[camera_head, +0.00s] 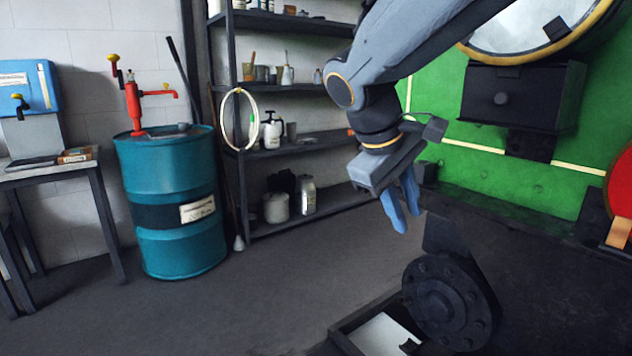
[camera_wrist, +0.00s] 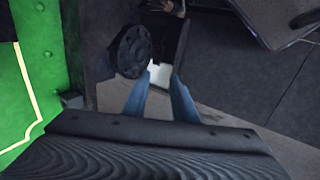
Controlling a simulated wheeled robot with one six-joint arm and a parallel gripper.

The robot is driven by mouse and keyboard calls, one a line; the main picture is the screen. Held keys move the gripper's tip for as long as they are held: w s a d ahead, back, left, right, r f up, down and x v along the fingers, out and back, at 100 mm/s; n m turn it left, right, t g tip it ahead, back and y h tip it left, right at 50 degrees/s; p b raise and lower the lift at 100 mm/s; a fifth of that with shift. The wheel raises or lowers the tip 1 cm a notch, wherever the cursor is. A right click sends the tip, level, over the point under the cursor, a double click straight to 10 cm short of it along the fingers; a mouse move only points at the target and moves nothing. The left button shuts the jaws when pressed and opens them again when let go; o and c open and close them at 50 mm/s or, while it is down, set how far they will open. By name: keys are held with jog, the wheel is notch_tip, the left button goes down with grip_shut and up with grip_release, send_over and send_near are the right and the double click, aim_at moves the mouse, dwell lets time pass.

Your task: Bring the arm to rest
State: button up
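My arm reaches in from the upper right in the head view, bent at the elbow, with my gripper (camera_head: 408,222) hanging down in the air. Its two blue fingers point downward. In the wrist view my gripper (camera_wrist: 161,79) has its fingers apart, with nothing held between them. A dark round flange with bolts (camera_head: 445,303) stands below and to the right of the fingers, apart from them. The same flange (camera_wrist: 131,50) shows beyond the left finger in the wrist view.
A shallow dark tray with a pale bottom (camera_head: 380,337) lies beside the flange. The green tram side (camera_head: 520,185) is at the right, with a black box (camera_head: 500,97) on it. A teal drum (camera_head: 175,215) and shelves (camera_head: 300,145) stand behind. The floor at left centre is clear.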

jog(key=s+a+f+m+g+y, duration=0.2)
jog(key=s+f+m+y, duration=0.1)
jog(key=s+f, duration=0.45)
jog(key=s+a+f+m+g+y, duration=0.1)
jog(key=s+a+f+m+y, duration=0.1)
jog(key=s+f, duration=0.6)
jog(key=s+d+r+m+p, duration=0.1)
jog(key=d+r+p, duration=0.6)
jog(key=p, duration=0.7)
jog(key=shift+d+r+m, duration=0.3)
jog(key=shift+d+m, duration=0.1)
jog(key=shift+m, duration=0.3)
